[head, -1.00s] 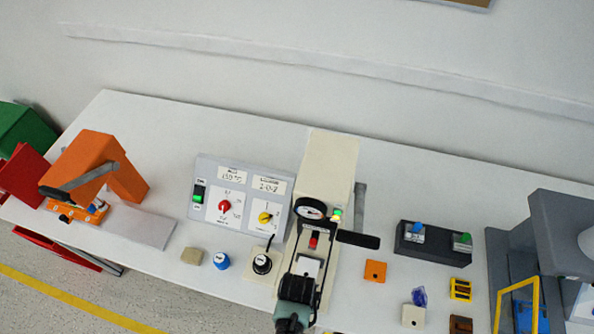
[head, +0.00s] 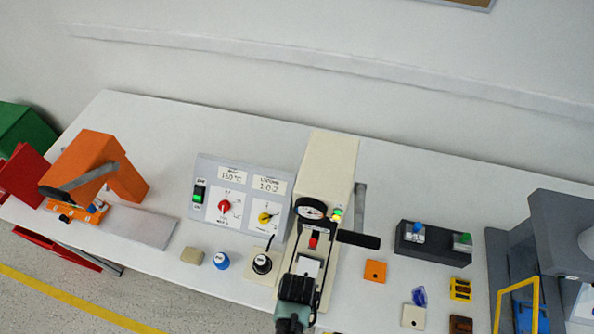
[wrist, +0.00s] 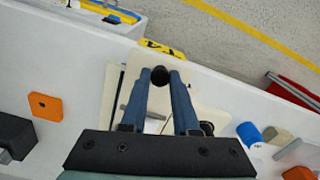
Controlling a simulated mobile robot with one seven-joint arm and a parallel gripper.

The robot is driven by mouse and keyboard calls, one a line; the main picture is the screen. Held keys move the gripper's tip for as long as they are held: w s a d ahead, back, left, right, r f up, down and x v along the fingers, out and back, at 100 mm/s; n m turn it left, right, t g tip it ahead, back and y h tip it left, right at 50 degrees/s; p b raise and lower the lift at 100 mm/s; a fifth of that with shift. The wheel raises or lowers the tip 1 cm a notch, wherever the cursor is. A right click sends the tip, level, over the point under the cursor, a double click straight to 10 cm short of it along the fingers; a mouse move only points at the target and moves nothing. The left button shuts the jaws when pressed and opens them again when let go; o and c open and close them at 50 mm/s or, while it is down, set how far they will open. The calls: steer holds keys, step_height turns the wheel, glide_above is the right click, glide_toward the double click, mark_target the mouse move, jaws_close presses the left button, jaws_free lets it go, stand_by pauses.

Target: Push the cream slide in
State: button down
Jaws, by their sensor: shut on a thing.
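The cream press (head: 326,180) stands on the bench with a gauge, a lit green lamp and a black-gripped lever. Its slide lies low at the front; a pale part of it shows between my fingers in the wrist view (wrist: 160,103). A white plate (head: 308,267) shows just behind my gripper in the head view. My gripper (wrist: 160,77) is shut on a round black knob (wrist: 160,75) at the slide's outer end. In the head view, my gripper (head: 297,287) hides the knob and much of the slide's front.
Left of the press are a black knob on a cream base (head: 262,263), a blue knob (head: 222,261) and a switch panel (head: 240,198). The lever (head: 358,239) sticks out right. An orange block (head: 375,271) and several small parts lie right of it.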

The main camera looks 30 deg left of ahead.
mark_target(309, 263)
stand_by(0.4)
steer(key=w+a+b, duration=0.1)
steer(key=w+b, duration=0.1)
steer(key=w, duration=0.1)
steer(key=w+a+b, duration=0.1)
steer(key=w+b, duration=0.1)
steer(key=w, duration=0.2)
steer(key=w+a+b, duration=0.1)
steer(key=w+b, duration=0.1)
steer(key=w, duration=0.2)
steer(key=shift+w+a+f+b, duration=0.1)
steer(key=shift+f+b, duration=0.15)
steer(key=shift+b, duration=0.1)
steer(key=shift+w+a+r, duration=0.15)
steer(key=shift+w, duration=0.4)
steer(key=shift+r, duration=0.15)
steer(key=c, duration=0.7)
jaws_free()
steer(key=shift+w, duration=0.15)
steer(key=shift+o, duration=0.2)
steer(key=shift+s, duration=0.2)
